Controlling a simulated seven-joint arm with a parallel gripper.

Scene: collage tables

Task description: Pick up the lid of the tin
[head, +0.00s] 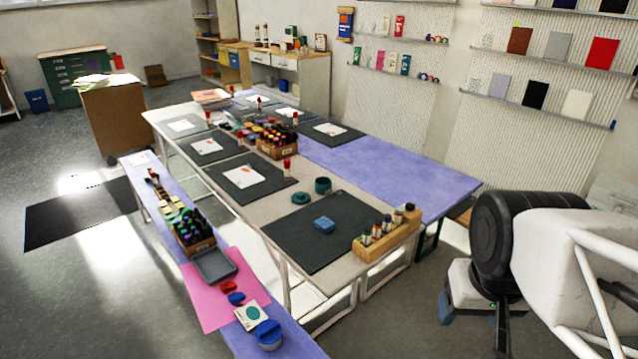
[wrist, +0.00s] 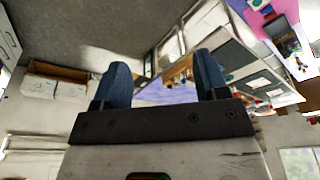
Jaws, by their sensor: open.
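A dark green round tin (head: 322,185) stands on the light table near the back edge of a dark mat. A flat dark green round piece (head: 301,197), which looks like its lid, lies on the table just left of it, apart from the tin. My gripper (wrist: 162,68) shows in the wrist view with its two blue fingers spread and nothing between them. It is away from the tables, which appear beyond the fingers. The tin and lid are too small to make out in the wrist view.
A blue block-like object (head: 324,224) lies on the dark mat (head: 297,246). A wooden rack of small bottles (head: 387,235) stands at the mat's right edge. A red-capped glue stick (head: 287,168) and a wooden box of bottles (head: 277,149) stand farther back. The purple tabletop (head: 400,180) is mostly clear.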

